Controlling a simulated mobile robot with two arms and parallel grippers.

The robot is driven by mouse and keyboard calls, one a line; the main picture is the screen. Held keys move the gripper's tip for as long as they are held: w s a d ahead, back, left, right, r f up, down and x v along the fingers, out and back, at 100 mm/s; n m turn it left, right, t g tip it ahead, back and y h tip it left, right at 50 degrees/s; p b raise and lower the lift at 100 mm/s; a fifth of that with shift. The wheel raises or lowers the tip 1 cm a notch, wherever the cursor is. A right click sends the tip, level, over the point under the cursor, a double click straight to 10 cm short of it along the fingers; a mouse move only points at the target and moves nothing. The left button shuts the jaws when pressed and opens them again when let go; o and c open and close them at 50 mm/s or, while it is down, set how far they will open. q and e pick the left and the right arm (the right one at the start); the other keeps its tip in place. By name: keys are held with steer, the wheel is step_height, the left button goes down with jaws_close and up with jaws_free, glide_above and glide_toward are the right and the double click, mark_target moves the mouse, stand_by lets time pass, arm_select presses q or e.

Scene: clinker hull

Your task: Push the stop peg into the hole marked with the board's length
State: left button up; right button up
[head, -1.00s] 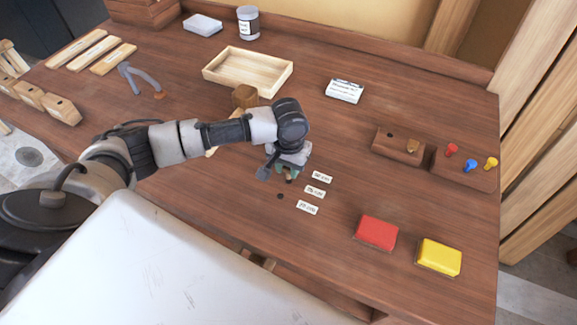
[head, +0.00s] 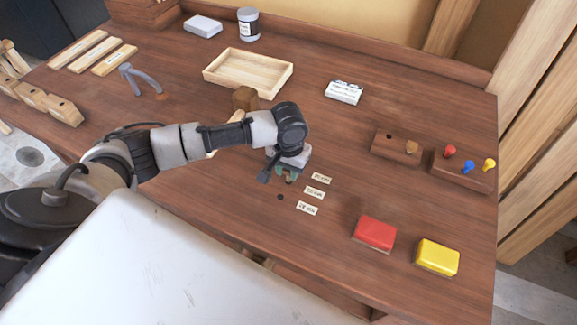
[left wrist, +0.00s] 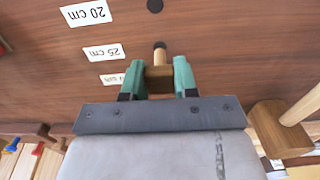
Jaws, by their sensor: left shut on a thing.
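My left gripper (head: 287,177) is shut on the wooden stop peg, low over the bench. In the left wrist view its green fingers (left wrist: 160,78) hold the peg (left wrist: 159,76) between them. The peg's narrow end meets a dark spot level with the "25 cm" label (left wrist: 104,52); I cannot tell whether it is in a hole or just above it. The "20 cm" label (left wrist: 86,12) has an open hole (left wrist: 155,5) beside it. A third label (left wrist: 113,80) is partly hidden by a finger. The right gripper is not in view.
A wooden mallet (head: 245,98) lies behind my left wrist. A red block (head: 375,233) and a yellow block (head: 437,257) are at the front right.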

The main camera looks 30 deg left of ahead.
arm_select(q)
steer(key=shift+f+p, duration=0.3)
steer(key=shift+f, duration=0.05)
stand_by(0.3)
steer(key=shift+f, duration=0.8)
stand_by(0.3)
steer(key=o, duration=1)
steer(key=shift+c, duration=0.2)
steer(key=shift+r, duration=0.1)
step_height(320, 180, up, 8)
steer(key=p, duration=0.9)
